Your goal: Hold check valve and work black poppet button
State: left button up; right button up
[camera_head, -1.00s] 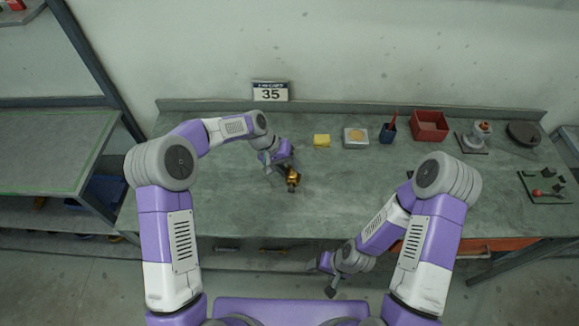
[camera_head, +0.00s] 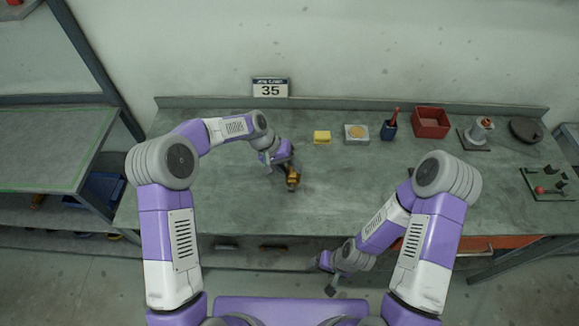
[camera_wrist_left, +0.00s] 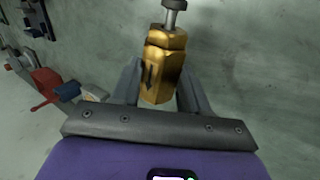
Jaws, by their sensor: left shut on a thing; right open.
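The check valve (camera_head: 293,180) is a small brass hexagonal body, held above the bench near its middle. In the left wrist view the brass body (camera_wrist_left: 163,62) carries a dark arrow mark, and a grey metal stem with a wider end (camera_wrist_left: 175,4) sticks out of its far end, cut off by the frame's top edge. No clearly black button can be made out. My left gripper (camera_head: 291,174) is shut on the valve, with one finger on each side of the body in the wrist view (camera_wrist_left: 157,88). My right gripper (camera_head: 331,284) is open and empty, low in front of the bench's front edge.
Along the back of the bench (camera_head: 230,215) stand a yellow block (camera_head: 322,137), a tray with a round tan piece (camera_head: 356,133), a blue cup (camera_head: 388,131), a red bin (camera_head: 431,122) and a flanged part (camera_head: 479,131). A red-knobbed fixture (camera_head: 545,188) lies far right. The bench's middle is clear.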

aim_at(290, 176)
pick_arm(q)
jog(key=shift+f+b, duration=1.7)
jog(key=shift+f, duration=0.75)
pick_arm(e)
jog(key=shift+f, duration=1.75)
